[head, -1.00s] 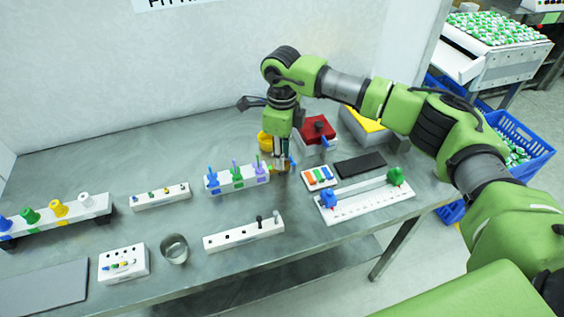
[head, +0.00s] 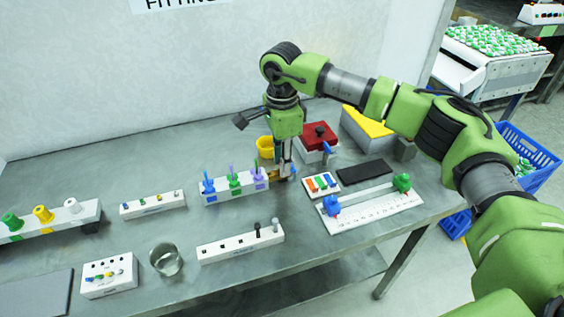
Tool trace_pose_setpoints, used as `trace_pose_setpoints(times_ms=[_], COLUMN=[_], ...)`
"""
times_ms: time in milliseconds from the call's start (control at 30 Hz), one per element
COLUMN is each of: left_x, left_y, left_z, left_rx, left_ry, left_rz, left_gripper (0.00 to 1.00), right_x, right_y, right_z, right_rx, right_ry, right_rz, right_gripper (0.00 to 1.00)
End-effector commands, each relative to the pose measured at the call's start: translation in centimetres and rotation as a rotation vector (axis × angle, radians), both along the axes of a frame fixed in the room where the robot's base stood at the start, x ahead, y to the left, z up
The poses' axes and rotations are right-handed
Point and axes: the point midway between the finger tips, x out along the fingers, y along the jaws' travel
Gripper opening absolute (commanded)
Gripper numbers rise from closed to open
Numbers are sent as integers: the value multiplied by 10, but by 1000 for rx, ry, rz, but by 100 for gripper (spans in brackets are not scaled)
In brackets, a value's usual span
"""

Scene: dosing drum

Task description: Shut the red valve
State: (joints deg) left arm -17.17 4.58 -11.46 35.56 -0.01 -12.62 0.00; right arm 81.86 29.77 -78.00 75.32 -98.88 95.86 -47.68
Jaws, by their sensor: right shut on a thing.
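My right gripper (head: 286,170) points straight down at the right end of a white rack (head: 215,197). The rack carries blue, green and purple valve-like pieces (head: 234,183). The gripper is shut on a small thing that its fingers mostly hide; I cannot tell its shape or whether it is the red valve. A bit of blue shows beside the fingertips. No valve that is clearly red is in sight. A red-topped box (head: 310,143) with a dark red knob stands behind and to the right. My left gripper is out of view.
A yellow cup (head: 265,147) stands close behind the gripper. A small tray of coloured bars (head: 323,185), a black pad (head: 363,171) and a white scale with blue and green sliders (head: 370,206) lie to the right. A glass beaker (head: 166,260) stands in front left.

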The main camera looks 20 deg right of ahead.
Motion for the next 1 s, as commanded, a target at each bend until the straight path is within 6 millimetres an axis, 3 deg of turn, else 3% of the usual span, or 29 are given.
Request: trace_pose_setpoints(times_ms=[467, 500, 567, 1000], left_x=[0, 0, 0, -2], left_y=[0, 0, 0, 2], left_z=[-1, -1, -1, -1], left_rx=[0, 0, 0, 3], left_ry=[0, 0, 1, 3], left_rz=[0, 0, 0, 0], left_gripper=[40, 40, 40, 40], right_x=[1, 1, 1, 1], right_y=[0, 0, 0, 0], right_z=[1, 2, 1, 8], right_rx=[1, 1, 1, 1], right_ry=[-3, -4, -3, -3], right_rz=[15, 15, 15, 14], right_gripper=[3, 27, 42, 42])
